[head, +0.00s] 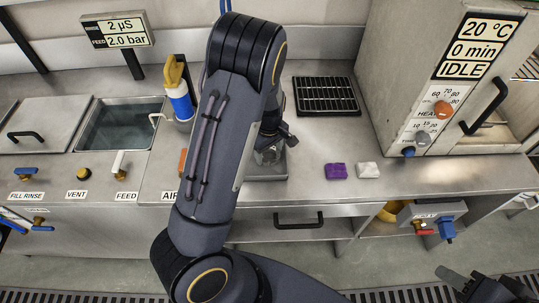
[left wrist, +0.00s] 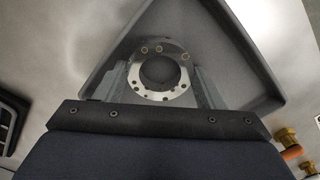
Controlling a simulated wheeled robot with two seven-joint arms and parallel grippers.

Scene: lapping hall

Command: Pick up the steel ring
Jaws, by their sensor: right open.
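The steel ring (left wrist: 160,72) shows in the left wrist view as a flat, shiny ring with small holes around a dark centre. It is between the two fingers of my left gripper (left wrist: 160,84), one finger close on each side. I cannot tell whether the fingers touch it. A grey surface with a raised rim (left wrist: 262,62) lies behind the ring. In the head view my left gripper (head: 268,150) is over a low grey holder on the counter, mostly hidden by my arm. My right gripper (head: 482,288) is open and empty at the lower right, off the counter.
On the steel counter (head: 320,190) lie a purple block (head: 336,171) and a white block (head: 368,170). A black grid (head: 326,96) lies behind them. An oven-like cabinet (head: 440,80) stands at right. A blue-and-white bottle (head: 180,100) and an open basin (head: 120,122) are at left.

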